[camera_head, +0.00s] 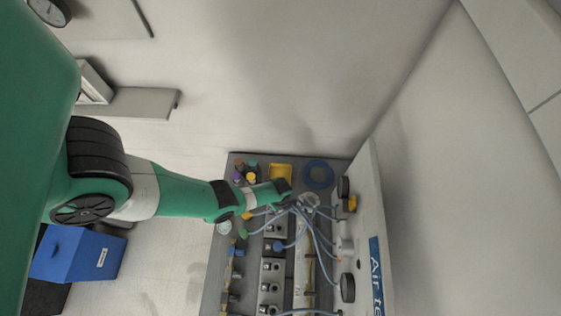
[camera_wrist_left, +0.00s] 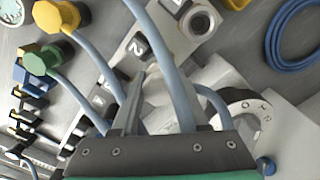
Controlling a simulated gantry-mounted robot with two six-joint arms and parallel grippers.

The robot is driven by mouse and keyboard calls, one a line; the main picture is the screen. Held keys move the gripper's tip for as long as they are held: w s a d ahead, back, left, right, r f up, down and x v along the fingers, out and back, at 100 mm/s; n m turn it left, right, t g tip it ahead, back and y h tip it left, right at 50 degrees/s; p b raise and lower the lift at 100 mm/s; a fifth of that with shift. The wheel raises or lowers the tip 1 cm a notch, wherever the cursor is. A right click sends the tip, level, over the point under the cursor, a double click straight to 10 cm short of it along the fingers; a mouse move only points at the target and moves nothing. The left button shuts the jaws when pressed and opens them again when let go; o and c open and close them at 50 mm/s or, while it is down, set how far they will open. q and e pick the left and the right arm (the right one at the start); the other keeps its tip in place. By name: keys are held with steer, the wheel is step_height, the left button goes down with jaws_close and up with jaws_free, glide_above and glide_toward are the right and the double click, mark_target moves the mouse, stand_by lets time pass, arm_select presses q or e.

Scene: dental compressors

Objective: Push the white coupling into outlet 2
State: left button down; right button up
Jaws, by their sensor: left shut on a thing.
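My left gripper (camera_head: 286,197) reaches over the grey bench from the left. In the left wrist view, its fingers (camera_wrist_left: 160,88) are shut on a pale piece (camera_wrist_left: 158,98), which I take to be the white coupling. The fingers and a blue-grey hose (camera_wrist_left: 168,55) partly hide it. The outlet 2 block (camera_wrist_left: 138,47), marked with a "2", lies just beyond the fingertips. A round socket (camera_wrist_left: 200,22) shows at the top of that metal block. I cannot tell whether the coupling touches an outlet. My right gripper is not in view.
Yellow (camera_wrist_left: 56,16) and green (camera_wrist_left: 42,60) hose couplings are close on the left. Several hoses run across the bench beside the gripper. A blue hose coil (camera_head: 319,174) and a yellow tray (camera_head: 281,173) lie at the bench's back. A white panel (camera_head: 366,220) rises on the right.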

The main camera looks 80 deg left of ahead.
arm_select(q)
steer(key=shift+f+b, duration=0.45)
steer(key=shift+f, duration=0.15)
steer(key=shift+c, duration=1.8)
jaws_free()
